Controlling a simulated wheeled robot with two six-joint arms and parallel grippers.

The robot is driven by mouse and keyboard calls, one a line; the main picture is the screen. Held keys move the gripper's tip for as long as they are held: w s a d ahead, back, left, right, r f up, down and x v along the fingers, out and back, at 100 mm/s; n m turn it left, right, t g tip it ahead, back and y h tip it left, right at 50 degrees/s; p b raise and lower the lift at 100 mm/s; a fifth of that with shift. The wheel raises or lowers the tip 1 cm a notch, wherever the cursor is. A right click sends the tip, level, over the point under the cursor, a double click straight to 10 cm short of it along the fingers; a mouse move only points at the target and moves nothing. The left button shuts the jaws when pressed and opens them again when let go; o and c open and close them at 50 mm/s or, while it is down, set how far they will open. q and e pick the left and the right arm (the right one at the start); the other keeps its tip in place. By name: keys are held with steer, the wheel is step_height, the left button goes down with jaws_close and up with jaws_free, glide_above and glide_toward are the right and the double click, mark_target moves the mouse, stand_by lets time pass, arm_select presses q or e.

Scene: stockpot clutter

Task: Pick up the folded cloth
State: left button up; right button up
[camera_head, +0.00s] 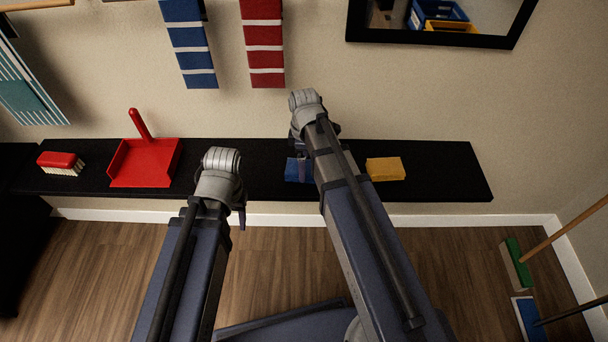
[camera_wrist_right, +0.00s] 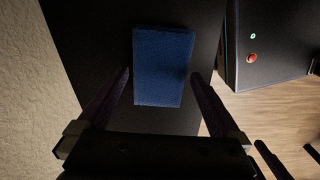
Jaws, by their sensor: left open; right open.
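A blue folded cloth (camera_head: 292,169) lies on the black wall shelf, partly hidden by my right arm. In the right wrist view the cloth (camera_wrist_right: 163,66) lies flat as a neat rectangle. My right gripper (camera_wrist_right: 161,74) is open above it, with one finger on each side of the cloth's outline and nothing held. In the head view the right gripper (camera_head: 303,168) is mostly hidden by its own arm. My left gripper (camera_head: 241,213) is at the shelf's front edge, well to the left of the cloth, with its fingers only partly visible.
On the shelf (camera_head: 448,175) are a yellow block-like item (camera_head: 385,168) just right of the cloth, a red dustpan (camera_head: 146,160) and a red brush (camera_head: 61,162). Blue and red striped towels hang above. The shelf's right end is clear.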

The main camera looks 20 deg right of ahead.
step_height(320, 180, down, 3)
steer(key=shift+r+b, duration=0.15)
steer(key=shift+b, duration=0.7)
arm_select(q)
step_height(320, 180, down, 3)
steer(key=shift+r, duration=0.15)
arm_select(e)
steer(key=shift+r, duration=0.1)
steer(key=shift+c, duration=0.4)
steer(key=c, duration=1)
